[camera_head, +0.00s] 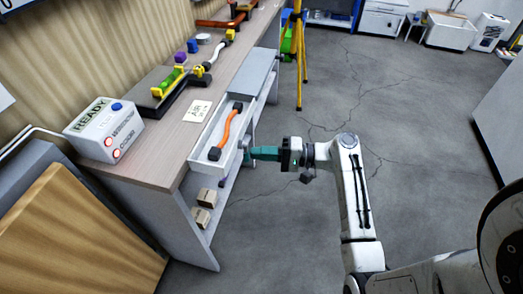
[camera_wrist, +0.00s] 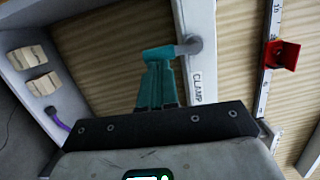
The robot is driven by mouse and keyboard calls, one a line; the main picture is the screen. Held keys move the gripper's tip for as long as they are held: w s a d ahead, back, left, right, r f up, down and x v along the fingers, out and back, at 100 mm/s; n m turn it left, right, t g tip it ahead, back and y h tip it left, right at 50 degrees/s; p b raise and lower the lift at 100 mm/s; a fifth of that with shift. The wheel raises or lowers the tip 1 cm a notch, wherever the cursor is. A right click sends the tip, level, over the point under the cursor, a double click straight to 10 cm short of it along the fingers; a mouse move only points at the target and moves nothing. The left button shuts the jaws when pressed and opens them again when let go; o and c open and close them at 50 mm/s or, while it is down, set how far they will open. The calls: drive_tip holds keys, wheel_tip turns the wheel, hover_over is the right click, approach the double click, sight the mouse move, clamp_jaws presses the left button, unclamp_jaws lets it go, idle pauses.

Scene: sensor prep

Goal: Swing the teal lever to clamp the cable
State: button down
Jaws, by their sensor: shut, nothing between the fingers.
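The teal lever (camera_wrist: 158,54) shows in the wrist view as a short bar joined to a grey round pivot (camera_wrist: 192,45). The pivot sits on a white strip (camera_wrist: 196,80) marked CLAMP. My gripper (camera_wrist: 158,68) is shut, its teal fingers together and their tips at the lever; I cannot tell whether they touch it. In the head view my gripper (camera_head: 253,153) reaches left to the near side of a white open tray (camera_head: 195,160). An orange cable (camera_head: 226,128) with dark ends lies curved in that tray. The lever is hard to separate from my fingers there.
A bench (camera_head: 185,130) carries a READY box (camera_head: 105,130), an AIR card (camera_head: 198,111) and a black fixture (camera_head: 160,92). Two small boxes (camera_head: 204,207) sit on the shelf below. A red clip (camera_wrist: 283,55) sits on a marked strip. Floor to the right is mostly clear.

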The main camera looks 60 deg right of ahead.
drive_tip(key=shift+s+a+m+p, duration=0.1)
drive_tip(key=shift+a+m+p, duration=0.25)
drive_tip(key=shift+m+p, duration=0.65)
drive_tip(key=shift+t, duration=0.3)
drive_tip(key=a+m+t+p, duration=0.1)
drive_tip(key=m+p, duration=0.4)
drive_tip(key=s+a+r+m+t+h+p, duration=0.1)
drive_tip(key=a+m+p, duration=0.1)
drive_tip(key=m+p, duration=0.3)
drive_tip(key=a+r+m+p, duration=0.1)
drive_tip(key=a+m+p, duration=0.1)
drive_tip(key=m+p, duration=0.2)
drive_tip(key=shift+s+m+t+h+p, duration=0.3)
drive_tip(key=shift+s+m+t+p, duration=0.05)
drive_tip(key=shift+m+t+p, duration=0.1)
drive_tip(key=shift+f, duration=0.15)
